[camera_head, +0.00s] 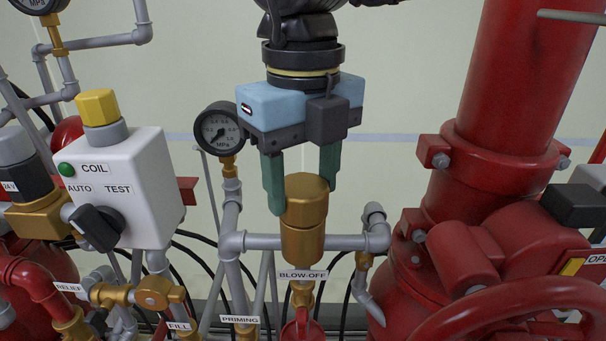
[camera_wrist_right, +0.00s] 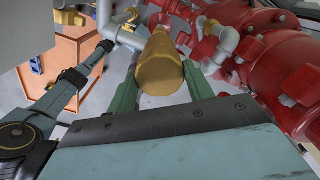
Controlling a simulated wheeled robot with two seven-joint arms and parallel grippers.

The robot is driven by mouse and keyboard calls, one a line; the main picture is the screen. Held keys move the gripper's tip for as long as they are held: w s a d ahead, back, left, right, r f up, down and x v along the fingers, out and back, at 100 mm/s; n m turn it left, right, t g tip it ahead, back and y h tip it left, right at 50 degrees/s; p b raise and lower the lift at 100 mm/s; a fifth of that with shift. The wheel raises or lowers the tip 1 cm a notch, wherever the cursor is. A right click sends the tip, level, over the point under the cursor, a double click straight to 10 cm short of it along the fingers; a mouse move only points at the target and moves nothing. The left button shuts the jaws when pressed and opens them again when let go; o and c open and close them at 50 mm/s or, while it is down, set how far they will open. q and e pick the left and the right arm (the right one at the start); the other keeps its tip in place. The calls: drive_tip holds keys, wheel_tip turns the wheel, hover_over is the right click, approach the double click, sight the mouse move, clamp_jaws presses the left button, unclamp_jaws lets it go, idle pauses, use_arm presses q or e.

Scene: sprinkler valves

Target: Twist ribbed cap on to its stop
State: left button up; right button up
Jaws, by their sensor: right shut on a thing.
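The brass cap (camera_head: 306,188) tops a brass fitting (camera_head: 302,244) above the BLOW-OFF label, upright on the pipework. Fine ribs cannot be made out on it at this size. My right gripper (camera_head: 302,198) comes down from above with green fingers on either side of the cap and is shut on it. In the right wrist view the brass cap (camera_wrist_right: 162,68) lies between the two fingers (camera_wrist_right: 160,86). The cap's underside and any stop are not visible. My left gripper is not in view.
A pressure gauge (camera_head: 219,130) stands close left of my right gripper. A white COIL box (camera_head: 127,190) with a black knob is further left. Grey pipes (camera_head: 340,242) run beside the fitting. Large red valve bodies and a red handwheel (camera_head: 520,310) fill the right.

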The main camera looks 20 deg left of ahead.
drive_tip(key=shift+f, duration=0.1)
drive_tip(key=shift+m+b, duration=0.65)
drive_tip(key=shift+m, duration=0.95)
drive_tip(key=shift+m+b, duration=0.55)
drive_tip(key=shift+m, duration=0.15)
drive_tip(key=shift+m+b, duration=0.35)
drive_tip(key=shift+m, duration=0.45)
